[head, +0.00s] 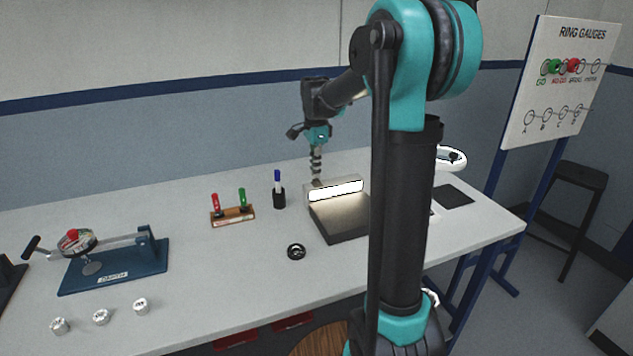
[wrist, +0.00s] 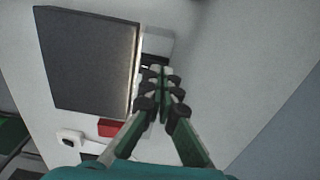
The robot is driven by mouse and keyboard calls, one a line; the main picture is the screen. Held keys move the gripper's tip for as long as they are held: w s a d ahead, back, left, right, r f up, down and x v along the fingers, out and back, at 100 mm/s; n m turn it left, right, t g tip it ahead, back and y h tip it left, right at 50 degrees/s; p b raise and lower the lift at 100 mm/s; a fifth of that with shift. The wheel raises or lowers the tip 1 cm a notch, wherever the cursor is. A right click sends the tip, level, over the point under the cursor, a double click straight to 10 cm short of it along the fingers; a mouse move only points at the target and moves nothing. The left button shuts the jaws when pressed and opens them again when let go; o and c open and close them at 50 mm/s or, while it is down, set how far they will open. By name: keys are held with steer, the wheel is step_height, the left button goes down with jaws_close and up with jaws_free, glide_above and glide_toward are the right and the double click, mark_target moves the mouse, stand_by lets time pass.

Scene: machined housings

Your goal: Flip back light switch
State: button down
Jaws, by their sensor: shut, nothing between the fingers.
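The back light is a pale box (head: 318,196) with a bright white strip on its front, and a dark flat plate lies in front of it. In the wrist view the dark plate (wrist: 90,62) is at upper left, with a glowing edge beside the pale box (wrist: 158,44). My gripper (head: 316,182) points down at the top of the box near its left end. In the wrist view my gripper (wrist: 160,78) is shut and empty, its tips over the box. The tips hide part of the box top; I cannot make out the switch or tell whether they touch it.
A black cup with a blue marker (head: 278,196) and a wooden rack (head: 233,216) with red and green gauges stand left of the light. A black ring (head: 296,252) lies in front. A blue fixture (head: 110,268) and several metal parts are at far left.

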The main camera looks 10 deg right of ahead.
steer(key=shift+f, duration=0.55)
steer(key=shift+r, duration=3.5)
